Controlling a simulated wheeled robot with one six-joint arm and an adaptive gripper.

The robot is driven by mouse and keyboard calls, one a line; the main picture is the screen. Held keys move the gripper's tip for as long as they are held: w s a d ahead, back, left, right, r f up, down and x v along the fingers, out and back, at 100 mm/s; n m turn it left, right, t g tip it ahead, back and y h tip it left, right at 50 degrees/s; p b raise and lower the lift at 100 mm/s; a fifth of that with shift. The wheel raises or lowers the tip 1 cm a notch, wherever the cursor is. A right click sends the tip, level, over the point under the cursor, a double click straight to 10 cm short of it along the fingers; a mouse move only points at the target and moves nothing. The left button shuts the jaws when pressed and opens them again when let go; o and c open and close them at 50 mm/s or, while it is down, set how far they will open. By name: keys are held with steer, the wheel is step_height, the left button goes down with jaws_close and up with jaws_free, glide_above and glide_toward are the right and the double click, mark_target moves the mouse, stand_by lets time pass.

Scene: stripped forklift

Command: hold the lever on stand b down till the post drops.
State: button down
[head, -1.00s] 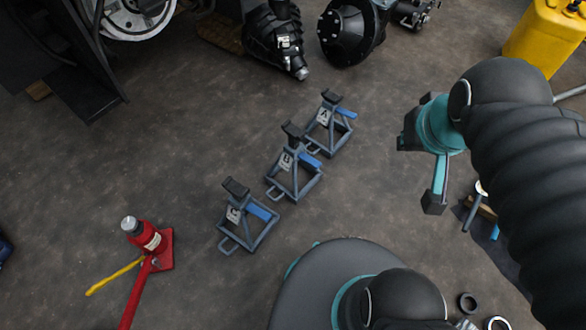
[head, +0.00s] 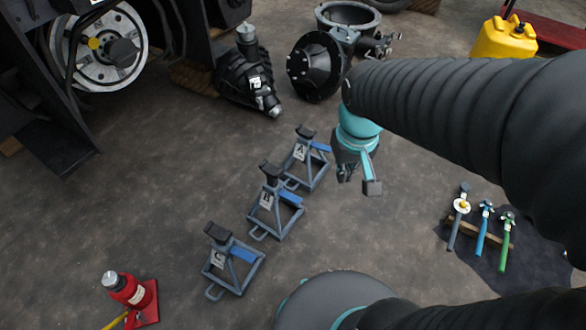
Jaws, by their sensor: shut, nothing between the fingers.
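Stand b (head: 267,219) is the middle one of three grey-blue jack stands in the head view, with a label that seems to read B. Its dark-topped post (head: 270,172) stands raised above the frame. Its blue lever (head: 291,199) sticks out at the upper right of the frame. My gripper (head: 358,180), teal and dark, hangs to the right of the stands, nearest stand A. It is shut and empty, apart from the lever, and partly seen from behind its wrist.
Stand A (head: 322,177) is just behind stand b, and stand C (head: 236,284) in front, both with blue levers. A red bottle jack (head: 128,291) stands at lower left. Black machine parts (head: 318,68) lie behind. Tools (head: 483,228) lie on a dark mat at right.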

steer(key=w+a+f+n+g+h, duration=0.1)
steer(key=w+a+f+n, duration=0.2)
steer(key=w+f, duration=0.15)
steer(key=w+a+f+n+g, duration=0.2)
steer(key=w+f+n, duration=0.1)
steer(key=w+f, duration=0.15)
steer(key=n+p, duration=0.1)
steer(key=n, duration=1.7)
glide_above(294, 199)
steer(key=w+a, duration=0.1)
steer(key=a, duration=0.1)
step_height(294, 199, down, 13)
steer(key=n, duration=0.2)
steer(key=shift+w+d+n+t, duration=0.2)
steer(key=shift+w+n+t, duration=0.1)
steer(key=shift+n, duration=0.1)
steer(key=f, duration=0.4)
steer(key=d+f, duration=0.1)
steer(key=f, duration=0.4)
steer(key=s+f, duration=0.1)
steer(key=f, duration=0.3)
steer(key=shift+s+d+f, duration=0.1)
steer(key=shift+d+f, duration=0.2)
steer(key=shift+f, duration=0.1)
steer(key=shift+s+a+f, duration=0.1)
